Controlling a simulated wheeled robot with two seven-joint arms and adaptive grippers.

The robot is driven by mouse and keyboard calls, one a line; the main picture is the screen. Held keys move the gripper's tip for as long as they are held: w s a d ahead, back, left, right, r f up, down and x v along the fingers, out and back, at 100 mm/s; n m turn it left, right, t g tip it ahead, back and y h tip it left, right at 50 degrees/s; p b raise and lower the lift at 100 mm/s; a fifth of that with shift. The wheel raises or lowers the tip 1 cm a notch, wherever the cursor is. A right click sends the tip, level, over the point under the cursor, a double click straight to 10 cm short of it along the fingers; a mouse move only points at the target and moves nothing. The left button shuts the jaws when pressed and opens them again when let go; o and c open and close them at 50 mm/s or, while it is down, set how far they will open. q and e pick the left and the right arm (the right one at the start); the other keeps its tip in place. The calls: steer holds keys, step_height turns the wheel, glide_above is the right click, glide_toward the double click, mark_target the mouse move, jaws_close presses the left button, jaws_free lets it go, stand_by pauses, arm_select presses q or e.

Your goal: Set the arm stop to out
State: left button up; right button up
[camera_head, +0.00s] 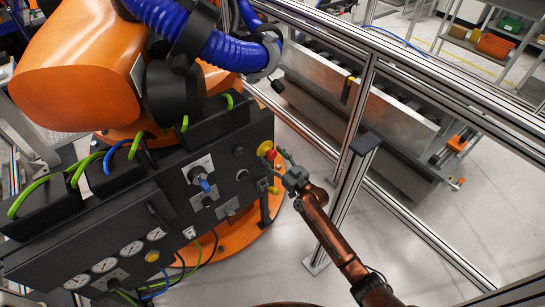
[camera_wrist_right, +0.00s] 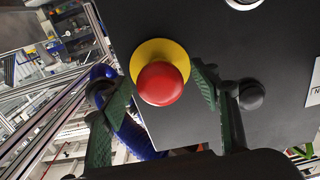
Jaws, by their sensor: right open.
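The arm stop is a red mushroom button on a yellow round base (camera_head: 265,148) at the right end of the black control panel (camera_head: 110,235). In the right wrist view the red button (camera_wrist_right: 160,84) is large and fully visible between the two green fingers. My right gripper (camera_head: 277,171) is open at the panel's right end, with one finger on either side of the button. I see no finger clearly touching it. I cannot tell whether the button is pressed in or out. My left gripper is not in view.
The panel also carries a blue-handled switch (camera_head: 205,185), several gauges and cables. An orange robot arm (camera_head: 75,65) with a blue hose stands behind it. A metal-framed fence (camera_head: 355,165) rises just right of my right gripper. Pale floor is clear below.

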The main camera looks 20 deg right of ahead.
steer(key=v, duration=0.7)
steer(key=shift+s, duration=0.2)
steer(key=shift+d, duration=0.1)
